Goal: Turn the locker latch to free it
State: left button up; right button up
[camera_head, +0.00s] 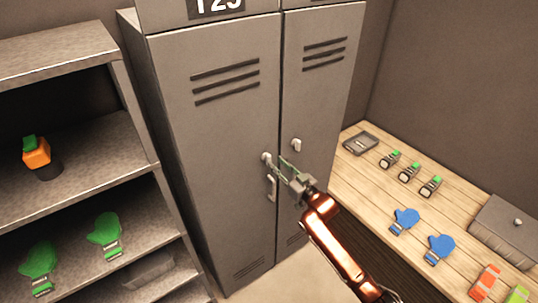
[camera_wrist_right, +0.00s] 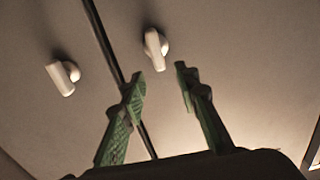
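The grey locker (camera_head: 215,130) has two doors. A small pale latch (camera_head: 266,157) is on the left door near the seam, above a pale handle (camera_head: 271,188). Another pale latch (camera_head: 296,145) is on the right door. My right gripper (camera_head: 279,167) is in front of the doors near the seam. In the right wrist view its green fingers (camera_wrist_right: 160,84) are apart with nothing between them. One pale latch (camera_wrist_right: 155,48) lies just beyond the fingertips, and another pale fitting (camera_wrist_right: 62,78) lies across the seam to the left. I cannot tell whether a finger touches anything. My left gripper is not in view.
A grey shelf (camera_head: 60,50) at left holds an orange and green item (camera_head: 36,152) and green gloves (camera_head: 105,236). A wooden bench (camera_head: 365,185) at right carries a tray (camera_head: 360,144), several watch-like items (camera_head: 409,172), blue gloves (camera_head: 404,221) and a grey box (camera_head: 508,232).

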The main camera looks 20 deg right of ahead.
aim_at(270, 158)
jog(key=p+x, duration=0.1)
jog(key=x, duration=0.5)
jog(key=shift+w+f, duration=0.1)
jog(key=shift+w, duration=0.1)
jog(key=shift+c, duration=0.7)
jog(key=c, duration=0.6)
jog(key=shift+s, duration=0.1)
grip_shut()
